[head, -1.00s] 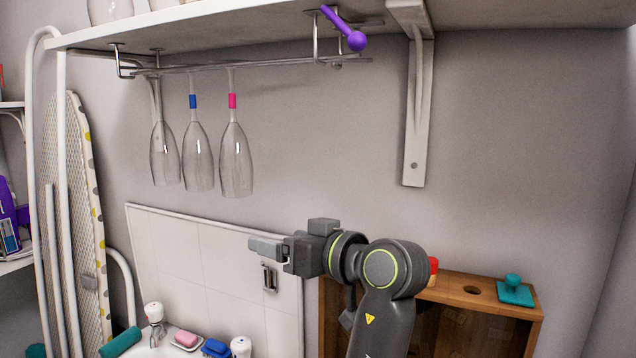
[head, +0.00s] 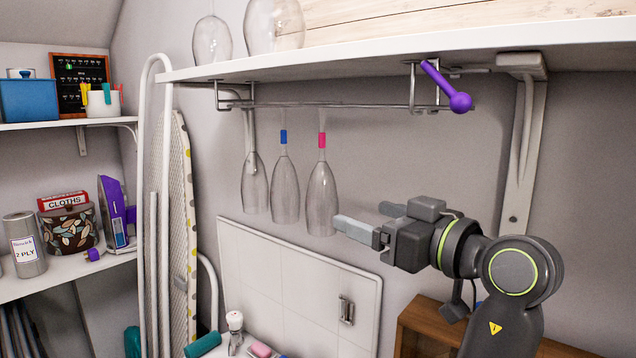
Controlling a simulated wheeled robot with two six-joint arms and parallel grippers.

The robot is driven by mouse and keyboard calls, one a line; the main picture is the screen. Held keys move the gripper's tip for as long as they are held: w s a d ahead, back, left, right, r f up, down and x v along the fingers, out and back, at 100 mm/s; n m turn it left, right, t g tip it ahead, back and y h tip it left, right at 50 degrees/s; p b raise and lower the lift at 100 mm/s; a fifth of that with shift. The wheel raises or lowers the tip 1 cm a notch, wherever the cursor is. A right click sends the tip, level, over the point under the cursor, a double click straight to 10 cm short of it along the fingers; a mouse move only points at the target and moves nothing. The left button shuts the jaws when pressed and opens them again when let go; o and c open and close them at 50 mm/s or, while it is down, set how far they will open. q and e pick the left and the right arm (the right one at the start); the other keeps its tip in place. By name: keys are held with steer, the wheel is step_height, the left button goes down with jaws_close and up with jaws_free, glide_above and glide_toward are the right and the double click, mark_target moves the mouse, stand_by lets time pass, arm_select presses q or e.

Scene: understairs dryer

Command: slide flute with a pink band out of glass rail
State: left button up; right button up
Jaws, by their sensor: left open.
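The flute with a pink band (head: 321,200) hangs upside down by its foot from the glass rail (head: 330,105) under the shelf. It is the rightmost of three hanging flutes. The flute with a blue band (head: 285,190) hangs just left of it, and an unbanded flute (head: 254,185) hangs further left. My left gripper (head: 362,216) is open and empty, just right of the pink-banded flute's lower bowl in the picture. Its fingers point left. I cannot tell the gap in depth. My right gripper is not in view.
A purple ball-ended rod (head: 460,102) sticks out at the rail's right end. A white shelf bracket (head: 522,160) stands right of it. An ironing board (head: 182,230) leans at left.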

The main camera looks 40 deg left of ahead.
mark_target(337, 201)
arm_select(q)
steer(key=p+x, duration=0.4)
steer(key=x, duration=0.7)
steer(key=shift+w+a, duration=0.15)
steer(key=shift+a, duration=0.2)
steer(key=shift+w+a, duration=0.15)
steer(key=shift+a, duration=0.5)
steer(key=shift+f, duration=0.1)
steer(key=c, duration=1.1)
steer(key=shift+d+r+b, duration=0.15)
steer(key=shift+d+b, duration=0.1)
steer(key=shift+d, duration=1.05)
steer(key=shift+d+r+b, duration=0.15)
steer(key=shift+d+b, duration=0.1)
steer(key=shift+d, duration=1)
steer(key=shift+s, duration=0.2)
steer(key=shift+w+b+v, duration=0.2)
steer(key=shift+b+v, duration=0.3)
steer(key=shift+v, duration=0.75)
steer(key=shift+w+b+v, duration=0.25)
steer(key=shift+b+v, duration=0.2)
steer(key=shift+v, duration=0.8)
